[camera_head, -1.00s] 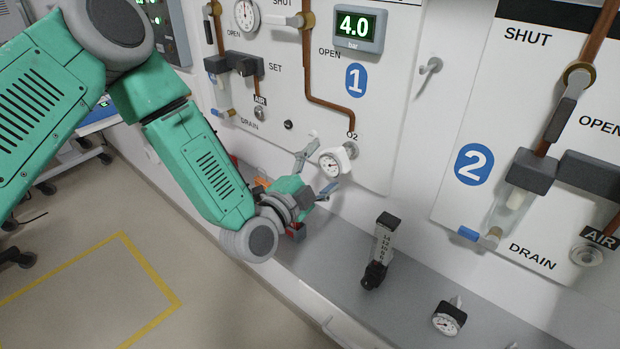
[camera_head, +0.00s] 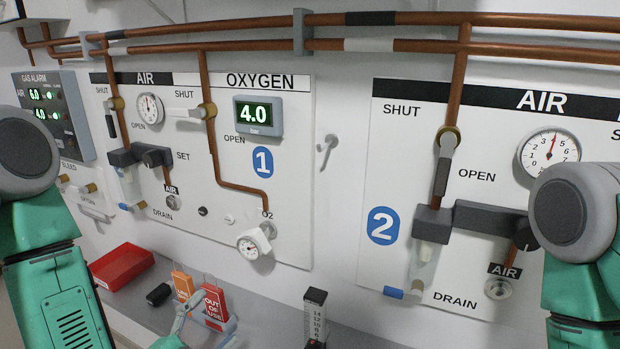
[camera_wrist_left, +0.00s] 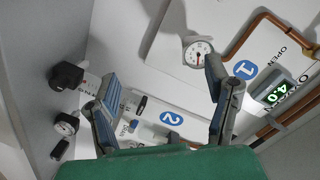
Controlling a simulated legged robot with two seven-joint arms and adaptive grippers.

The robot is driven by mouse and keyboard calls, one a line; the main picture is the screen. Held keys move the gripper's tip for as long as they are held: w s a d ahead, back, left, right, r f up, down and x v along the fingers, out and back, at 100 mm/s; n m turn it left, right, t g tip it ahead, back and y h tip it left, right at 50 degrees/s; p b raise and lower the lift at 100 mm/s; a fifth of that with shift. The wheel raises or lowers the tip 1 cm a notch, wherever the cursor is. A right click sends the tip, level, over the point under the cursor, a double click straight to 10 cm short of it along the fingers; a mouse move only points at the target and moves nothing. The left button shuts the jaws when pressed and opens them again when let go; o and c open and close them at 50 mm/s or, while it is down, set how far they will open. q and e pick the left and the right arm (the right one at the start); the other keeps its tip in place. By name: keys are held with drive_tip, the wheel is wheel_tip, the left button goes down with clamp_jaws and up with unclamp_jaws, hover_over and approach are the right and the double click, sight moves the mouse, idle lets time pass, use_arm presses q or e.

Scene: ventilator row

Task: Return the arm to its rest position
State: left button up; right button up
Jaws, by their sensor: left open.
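My left gripper (camera_head: 205,326) is low in the head view, in front of the shelf by the orange and red tags, partly cut off by the bottom edge. In the left wrist view its two fingers (camera_wrist_left: 165,95) are spread wide with nothing between them. My left arm comes in at the left edge of the head view. A white gauge (camera_head: 250,247) sits at the O2 outlet of panel 1, apart from the gripper; it also shows in the left wrist view (camera_wrist_left: 198,52). My right arm shows at the right edge; its gripper is out of view.
The grey shelf (camera_head: 270,318) carries a red tray (camera_head: 122,266), a small black object (camera_head: 158,294), an orange tag (camera_head: 183,287), a red out-of-use tag (camera_head: 214,303) and a flowmeter (camera_head: 316,315). Wall panels with valves and copper pipes (camera_head: 400,45) stand behind.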

use_arm(q)
drive_tip(key=s+f+n+g+y+b, duration=0.1)
drive_tip(key=s+f+n+g+b, duration=0.3)
drive_tip(key=f, duration=0.8)
drive_tip(key=s+a+f+n+g+y, duration=0.1)
drive_tip(key=s+a+f+n+g, duration=0.1)
drive_tip(key=s+f, duration=0.3)
drive_tip(key=s+a+f+n+g+y+b, duration=0.1)
drive_tip(key=s+a+f+n+g, duration=0.2)
drive_tip(key=s, duration=0.6)
drive_tip(key=s+a+f+n+g+y, duration=0.2)
drive_tip(key=s+a+f+n+g, duration=0.1)
drive_tip(key=s+f+g, duration=0.3)
drive_tip(key=shift+s+f+n, duration=0.4)
drive_tip(key=shift+s+n, duration=0.2)
drive_tip(key=shift+n, duration=0.1)
drive_tip(key=shift+w, duration=0.15)
drive_tip(key=shift+c, duration=0.3)
